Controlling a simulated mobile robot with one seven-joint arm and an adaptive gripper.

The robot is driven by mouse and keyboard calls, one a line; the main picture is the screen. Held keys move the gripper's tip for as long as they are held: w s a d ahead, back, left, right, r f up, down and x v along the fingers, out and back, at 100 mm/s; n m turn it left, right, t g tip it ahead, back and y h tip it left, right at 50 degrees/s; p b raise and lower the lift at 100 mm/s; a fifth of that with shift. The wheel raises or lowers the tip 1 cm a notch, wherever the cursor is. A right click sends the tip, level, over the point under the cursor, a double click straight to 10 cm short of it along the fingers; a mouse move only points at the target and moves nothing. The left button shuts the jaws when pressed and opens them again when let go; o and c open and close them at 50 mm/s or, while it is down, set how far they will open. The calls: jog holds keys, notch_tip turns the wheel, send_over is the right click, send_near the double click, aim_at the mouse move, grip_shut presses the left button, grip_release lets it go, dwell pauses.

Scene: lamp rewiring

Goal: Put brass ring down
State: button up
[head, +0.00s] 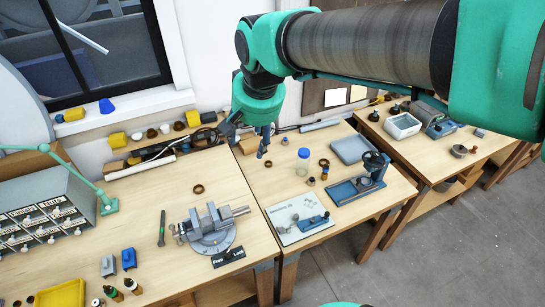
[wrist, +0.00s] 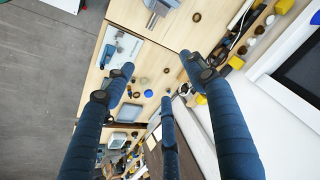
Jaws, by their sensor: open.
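A brass-brown ring (head: 198,189) lies flat on the left workbench, behind the vise; it also shows in the wrist view (wrist: 197,17). A second small ring (head: 268,163) lies on the middle bench near my gripper. I cannot tell which of the two the task means. My gripper (head: 264,145) hangs above the back left part of the middle bench. In the wrist view its blue fingers (wrist: 156,77) are spread wide, with no ring visible between them. The gripper's exact height above the bench is hard to judge.
A grey vise (head: 207,230) stands on the left bench (head: 150,205). A blue-lidded jar (head: 303,155), small parts, a white board (head: 297,216) and a blue stand (head: 357,187) occupy the middle bench. Yellow and dark items line the back shelf. Bare wood surrounds the left ring.

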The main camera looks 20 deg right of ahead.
jog(key=s+d+f+n, duration=0.1)
jog(key=s, duration=0.7)
jog(key=s+d+n+t, duration=0.1)
jog(key=s+n, duration=0.1)
jog(key=s, duration=0.7)
jog(key=shift+s+d+f+n+t, duration=0.25)
jog(key=shift+d+f+n+t, duration=0.05)
jog(key=shift+d+f, duration=0.05)
notch_tip(320, 180, down, 17)
jog(key=b, duration=1.7)
jog(key=shift+f, duration=0.15)
jog(key=shift+o, duration=1.1)
